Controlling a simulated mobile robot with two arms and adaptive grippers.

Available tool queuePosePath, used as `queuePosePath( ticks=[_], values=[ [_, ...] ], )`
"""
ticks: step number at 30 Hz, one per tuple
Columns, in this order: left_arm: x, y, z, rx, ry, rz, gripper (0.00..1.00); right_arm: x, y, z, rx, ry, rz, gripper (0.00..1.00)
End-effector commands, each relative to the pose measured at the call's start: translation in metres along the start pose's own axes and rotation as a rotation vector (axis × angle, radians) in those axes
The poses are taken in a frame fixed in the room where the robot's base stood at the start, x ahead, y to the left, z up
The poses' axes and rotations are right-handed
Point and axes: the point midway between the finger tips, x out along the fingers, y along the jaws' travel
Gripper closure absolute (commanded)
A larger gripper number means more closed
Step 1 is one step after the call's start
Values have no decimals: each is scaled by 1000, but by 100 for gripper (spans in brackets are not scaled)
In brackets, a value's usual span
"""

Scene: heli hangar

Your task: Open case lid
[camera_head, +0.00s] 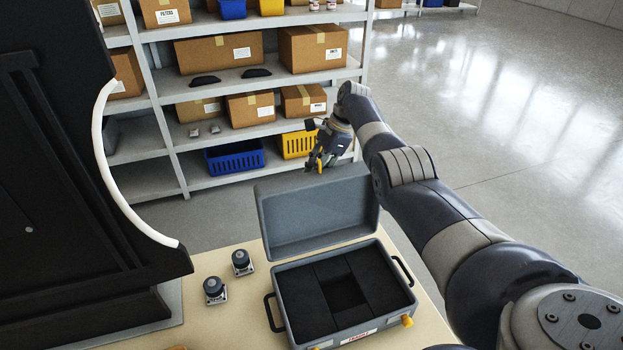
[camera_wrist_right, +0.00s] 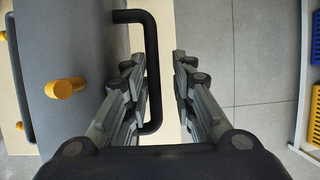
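The grey case (camera_head: 283,317) sits on the table with its lid (camera_head: 318,215) standing open, tilted back. Its dark foam interior with a square recess shows. A yellow latch (camera_head: 407,321) is on its front, and black handles are on its sides. My right gripper (camera_head: 314,166) is beyond the lid's upper edge in the head view; I cannot tell whether it touches the lid. In the right wrist view its fingers (camera_wrist_right: 160,60) are spread, with a black handle (camera_wrist_right: 152,70) near the left finger and a grey surface (camera_wrist_right: 75,50) with yellow latches at left. My left gripper is not in view.
Two small dark-topped devices (camera_head: 215,289) stand on the table (camera_head: 222,325) left of the case. A black structure (camera_head: 60,180) fills the left side. A shelf rack (camera_head: 172,160) with cartons and bins stands behind. Open floor (camera_head: 500,120) lies at right.

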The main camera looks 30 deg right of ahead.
Motion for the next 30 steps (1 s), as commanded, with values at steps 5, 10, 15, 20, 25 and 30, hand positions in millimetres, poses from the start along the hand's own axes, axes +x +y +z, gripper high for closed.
queuePosePath(
  ticks=[5,10,15,20,25,30],
  values=[
    [-1,1,-1,0,1,1,60,-51,-4,2,-2,-2,-18,80],
    [-1,1,-1,0,1,1,60,-78,-2,3,-3,-2,-12,80],
    [0,1,-1,0,1,1,60,-90,-1,3,-2,-2,-9,80],
    [0,1,-1,0,1,1,60,-92,-1,3,-2,-2,-8,80],
    [0,1,-1,0,1,1,60,-92,-1,3,-3,-3,-7,80],
    [0,1,-1,1,1,1,60,-91,-1,3,-3,-3,-7,80]
  ],
)
